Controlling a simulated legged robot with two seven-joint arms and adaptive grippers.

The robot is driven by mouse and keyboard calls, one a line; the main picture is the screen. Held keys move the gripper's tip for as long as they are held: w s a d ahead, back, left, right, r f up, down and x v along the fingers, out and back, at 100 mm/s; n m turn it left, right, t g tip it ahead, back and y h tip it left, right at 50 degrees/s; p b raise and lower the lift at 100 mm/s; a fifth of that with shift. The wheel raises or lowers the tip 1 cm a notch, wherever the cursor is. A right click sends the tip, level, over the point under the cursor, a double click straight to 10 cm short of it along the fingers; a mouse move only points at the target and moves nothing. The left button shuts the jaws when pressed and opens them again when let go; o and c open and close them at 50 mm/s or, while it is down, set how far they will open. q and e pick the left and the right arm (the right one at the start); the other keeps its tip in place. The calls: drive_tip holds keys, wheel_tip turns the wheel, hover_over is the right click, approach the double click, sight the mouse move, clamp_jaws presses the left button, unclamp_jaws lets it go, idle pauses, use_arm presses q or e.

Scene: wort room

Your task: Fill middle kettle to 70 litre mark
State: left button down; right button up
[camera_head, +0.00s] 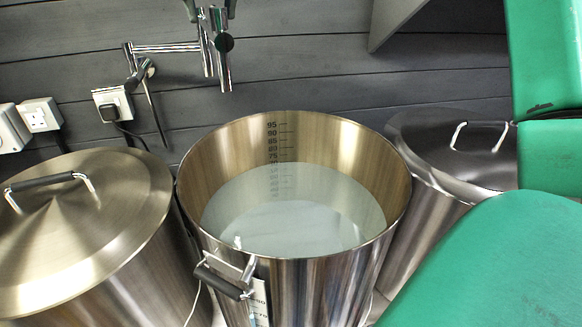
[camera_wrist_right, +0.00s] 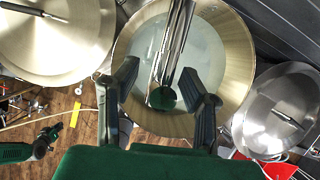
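The middle kettle (camera_head: 395,190) stands open with water (camera_head: 300,215) in it. Its inner scale (camera_head: 275,150) shows 95 down to 75 above the water; the far waterline lies just below 75, about at 70. A chrome tap (camera_head: 224,75) with a dark round knob hangs above its back edge. No stream shows below the spout. In the right wrist view my right gripper (camera_wrist_right: 160,72) is open, its dark fingers apart on either side of the chrome tap (camera_wrist_right: 172,55), above the middle kettle (camera_wrist_right: 240,60). I cannot tell any contact.
Lidded steel kettles stand at left (camera_head: 90,230) and right (camera_head: 450,150), close beside the middle one. Wall sockets (camera_head: 38,115) with a plugged-in cable (camera_head: 113,105) are behind. My green arm links cover the right side. Several tools lie on the wooden floor (camera_wrist_right: 75,135).

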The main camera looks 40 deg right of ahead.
drive_tip(key=v, duration=1.2)
drive_tip(key=shift+w, duration=0.15)
